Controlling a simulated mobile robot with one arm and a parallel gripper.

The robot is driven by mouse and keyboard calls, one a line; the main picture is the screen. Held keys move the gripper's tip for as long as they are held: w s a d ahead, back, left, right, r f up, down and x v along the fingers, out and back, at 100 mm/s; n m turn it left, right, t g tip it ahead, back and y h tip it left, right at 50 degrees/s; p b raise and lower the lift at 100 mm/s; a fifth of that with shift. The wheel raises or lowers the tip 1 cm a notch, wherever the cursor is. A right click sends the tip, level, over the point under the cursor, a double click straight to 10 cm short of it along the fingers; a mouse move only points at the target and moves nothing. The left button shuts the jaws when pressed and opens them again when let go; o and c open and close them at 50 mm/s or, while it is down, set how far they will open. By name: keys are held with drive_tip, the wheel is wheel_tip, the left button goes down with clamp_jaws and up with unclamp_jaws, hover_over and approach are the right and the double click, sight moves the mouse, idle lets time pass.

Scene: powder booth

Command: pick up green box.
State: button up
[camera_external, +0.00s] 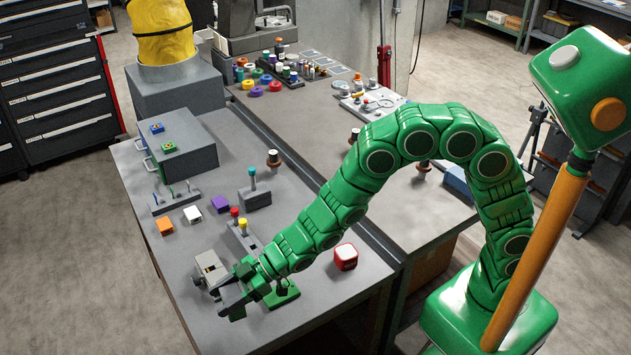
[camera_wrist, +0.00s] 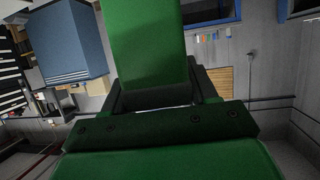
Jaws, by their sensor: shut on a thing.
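The green box (camera_wrist: 148,45) fills the upper middle of the wrist view, between the dark jaws of my gripper (camera_wrist: 160,95). The jaws are shut on its near end, and its far end runs out of the top of the picture. In the external view my gripper (camera_external: 230,293) is low at the front left part of the grey bench.
A grey metal vise-like block (camera_external: 208,268) stands close beside my gripper. A red box (camera_external: 345,257) lies to the right. Orange (camera_external: 165,226), white (camera_external: 192,214) and purple (camera_external: 220,203) blocks lie farther back. Lever stands (camera_external: 243,238) are near my arm. The bench's front left corner is clear.

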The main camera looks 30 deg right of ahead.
drive_tip(key=s+d+r, duration=0.4)
drive_tip(key=d+r, duration=0.1)
drive_tip(key=d, duration=0.3)
drive_tip(key=shift+s+d, duration=0.3)
drive_tip(key=shift+d, duration=0.1)
